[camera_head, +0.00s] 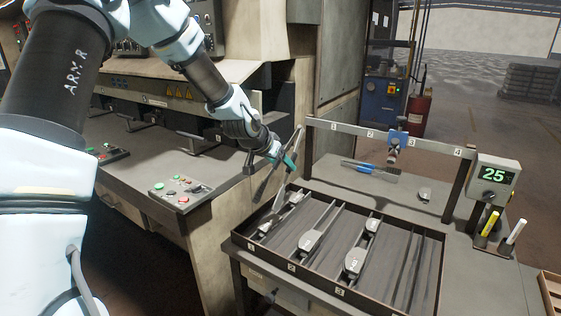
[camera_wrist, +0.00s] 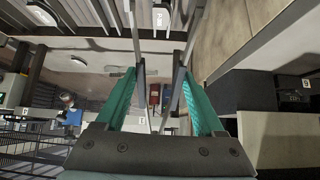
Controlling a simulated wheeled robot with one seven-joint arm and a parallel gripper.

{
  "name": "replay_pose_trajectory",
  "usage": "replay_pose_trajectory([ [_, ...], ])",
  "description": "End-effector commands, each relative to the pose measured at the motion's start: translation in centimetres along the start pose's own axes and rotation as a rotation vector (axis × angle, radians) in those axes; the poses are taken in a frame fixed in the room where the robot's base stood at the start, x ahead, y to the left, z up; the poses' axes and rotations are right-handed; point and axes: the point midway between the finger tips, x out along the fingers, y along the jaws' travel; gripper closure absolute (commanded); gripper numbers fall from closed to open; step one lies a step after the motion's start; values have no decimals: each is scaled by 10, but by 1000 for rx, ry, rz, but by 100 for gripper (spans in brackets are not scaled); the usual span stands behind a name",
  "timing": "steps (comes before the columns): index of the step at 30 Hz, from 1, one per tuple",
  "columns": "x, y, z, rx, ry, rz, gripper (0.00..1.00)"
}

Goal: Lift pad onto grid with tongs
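My gripper (camera_head: 284,160) has teal fingers shut on grey metal tongs (camera_head: 268,182). In the wrist view, the fingers (camera_wrist: 158,72) sit on either side of the tongs' two arms (camera_wrist: 137,35), which spread apart away from me. The tongs hang over the left end of the dark slotted tray (camera_head: 388,306), near slot 1. Grey pads lie in the tray: one at the upper left (camera_head: 294,198), one in the middle (camera_head: 310,241), one further right (camera_head: 354,262). In the wrist view a pale marked pad (camera_wrist: 161,17) shows between the tong arms; I cannot tell if they touch it.
A numbered rail (camera_head: 345,128) with a blue clamp (camera_head: 396,139) stands behind the tray. A blue-handled brush (camera_head: 370,170) and a small grey piece (camera_head: 425,195) lie on the bench. A display (camera_head: 494,175) reads 25; two markers (camera_head: 488,224) stand below. A machine with a button panel (camera_head: 182,190) is left.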

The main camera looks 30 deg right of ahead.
Motion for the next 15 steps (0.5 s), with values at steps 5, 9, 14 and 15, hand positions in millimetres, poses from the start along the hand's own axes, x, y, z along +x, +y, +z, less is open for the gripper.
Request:
replay_pose_trajectory([
  [5, 15, 0, 14, 0, 1, 0, 33],
  [9, 25, 0, 23, 0, 1, 0, 33],
  [14, 36, 0, 34, -1, 0, 0, 33],
  [15, 39, 0, 37, 0, 0, 0, 33],
])
